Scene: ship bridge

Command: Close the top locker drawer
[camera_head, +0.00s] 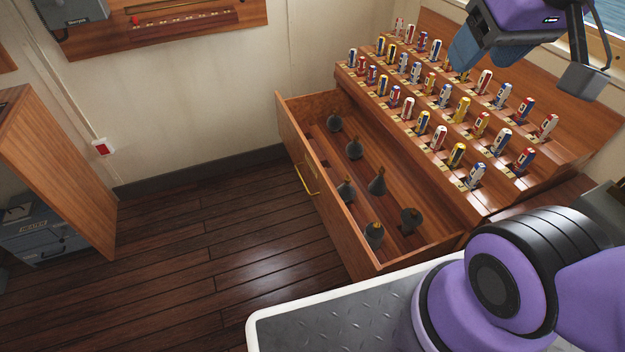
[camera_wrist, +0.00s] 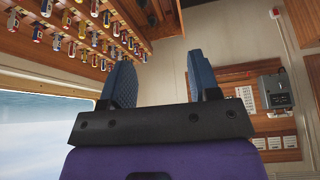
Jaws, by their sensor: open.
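The top locker drawer (camera_head: 306,180) is pulled out in the head view, low in the middle. It is a wooden drawer with a brass handle (camera_head: 307,179) on its front, which faces left. My gripper (camera_head: 464,50) is at the top right of the head view, above the rack and apart from the drawer. In the wrist view my gripper (camera_wrist: 161,75) shows two blue fingers spread apart with nothing between them.
A stepped wooden rack (camera_head: 430,120) with several small coloured flag pieces stands behind the drawer. Dark plank floor (camera_head: 215,235) is free left of the drawer. A wooden cabinet (camera_head: 60,170) stands at the far left. A window (camera_wrist: 45,115) is at left in the wrist view.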

